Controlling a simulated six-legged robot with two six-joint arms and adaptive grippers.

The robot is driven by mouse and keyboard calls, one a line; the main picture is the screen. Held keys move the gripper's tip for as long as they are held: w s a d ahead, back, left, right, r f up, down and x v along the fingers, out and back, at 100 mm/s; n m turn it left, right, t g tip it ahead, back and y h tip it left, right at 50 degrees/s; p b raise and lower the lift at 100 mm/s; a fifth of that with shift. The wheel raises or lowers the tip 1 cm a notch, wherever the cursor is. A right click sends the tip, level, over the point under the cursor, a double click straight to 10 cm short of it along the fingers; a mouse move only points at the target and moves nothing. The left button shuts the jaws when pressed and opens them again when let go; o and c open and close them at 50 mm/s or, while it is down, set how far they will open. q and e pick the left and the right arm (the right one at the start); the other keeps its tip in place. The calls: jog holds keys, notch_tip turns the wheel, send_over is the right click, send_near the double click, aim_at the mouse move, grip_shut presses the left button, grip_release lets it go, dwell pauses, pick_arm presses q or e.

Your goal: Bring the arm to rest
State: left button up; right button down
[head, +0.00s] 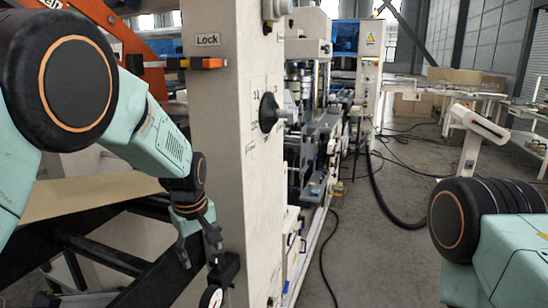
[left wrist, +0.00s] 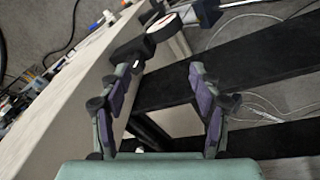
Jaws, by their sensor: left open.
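My left arm comes in from the left, its teal links bent down to my left gripper (head: 201,254) in front of the pale machine column (head: 232,130). The gripper is open, its fingers pointing down close to a black fitting with a round white dial (head: 212,296) low on the column. In the left wrist view the two purple-padded fingers of the left gripper (left wrist: 160,75) stand apart with nothing between them. The dial (left wrist: 163,27) shows just beyond the left finger; I cannot tell whether they touch. My right gripper is out of view; only part of the right arm shows.
An orange lever switch (head: 206,63) under a "Lock" label and a black knob (head: 268,112) stick out from the column. Dark frame bars (head: 110,255) lie below the left arm. A black hose (head: 385,205) crosses the floor. The grey aisle floor (head: 375,265) at centre right is mostly open.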

pick_arm(q)
jog(key=s+a+f+m+t+b, duration=0.1)
jog(key=s+a+f+m+b, duration=0.2)
jog(key=f, duration=0.5)
jog(key=s+f+m+b, duration=0.1)
jog(key=s+f+b, duration=0.1)
jog(key=s+f, duration=0.45)
jog(key=s+a+f+m+t+b, duration=0.1)
jog(key=s+a+f+m+b, duration=0.15)
jog(key=f, duration=0.65)
jog(key=s+f+g+b, duration=0.2)
jog(key=s+f+b, duration=0.4)
jog(key=s+f, duration=0.4)
jog(key=s+a+f+m+g+b, duration=0.1)
jog(key=s+f+b, duration=0.6)
jog(key=s, duration=1.3)
notch_tip(320, 180, down, 4)
jog(key=shift+f+g, duration=0.15)
jog(key=shift+g, duration=0.55)
jog(key=shift+w, duration=0.1)
